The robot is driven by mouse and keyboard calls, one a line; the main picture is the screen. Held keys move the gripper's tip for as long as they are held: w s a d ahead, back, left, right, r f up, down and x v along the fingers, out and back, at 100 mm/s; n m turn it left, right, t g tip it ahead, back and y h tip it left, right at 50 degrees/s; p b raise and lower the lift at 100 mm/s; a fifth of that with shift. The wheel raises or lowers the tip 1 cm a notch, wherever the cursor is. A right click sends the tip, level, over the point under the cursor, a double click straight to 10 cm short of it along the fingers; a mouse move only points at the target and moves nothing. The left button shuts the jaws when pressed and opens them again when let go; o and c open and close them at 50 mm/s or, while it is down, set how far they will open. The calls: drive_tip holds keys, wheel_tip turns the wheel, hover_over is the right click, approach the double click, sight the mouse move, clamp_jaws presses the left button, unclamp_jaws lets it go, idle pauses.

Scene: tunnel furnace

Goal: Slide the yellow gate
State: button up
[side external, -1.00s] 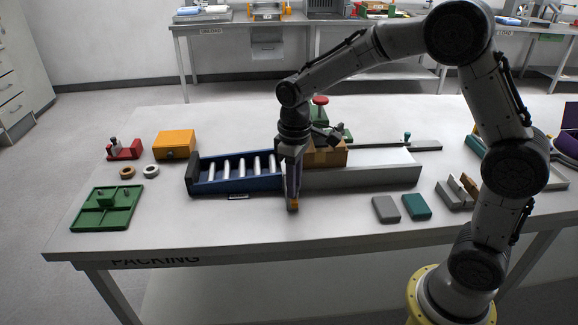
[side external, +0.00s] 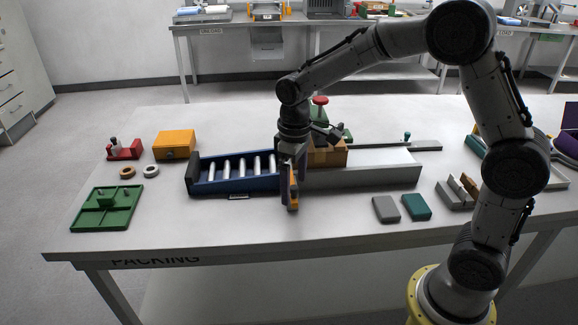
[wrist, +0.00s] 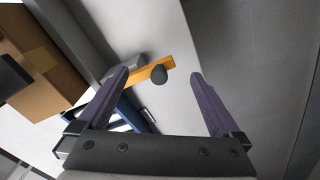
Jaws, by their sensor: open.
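The yellow gate (wrist: 148,70) is a narrow yellow-orange bar with a dark round knob (wrist: 158,75) in the wrist view. In the side external view, part of the gate (side external: 294,187) shows at the junction of the blue roller conveyor (side external: 235,184) and the grey tunnel wall (side external: 362,178). My gripper (wrist: 160,75) is open, its two purple-grey fingers apart on either side of the knob in the picture. I cannot tell whether either finger touches it. My gripper also shows at the gate in the side view (side external: 290,201), where it hides part of the gate.
A brown box (side external: 328,154) stands behind the grey wall, close to my gripper. A grey block (side external: 386,209) and a teal block (side external: 416,206) lie at the front right. A green tray (side external: 107,222) and an orange box (side external: 174,144) are at the left. The front table strip is mostly clear.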

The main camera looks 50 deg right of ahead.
drive_tip(key=shift+r, duration=3.35)
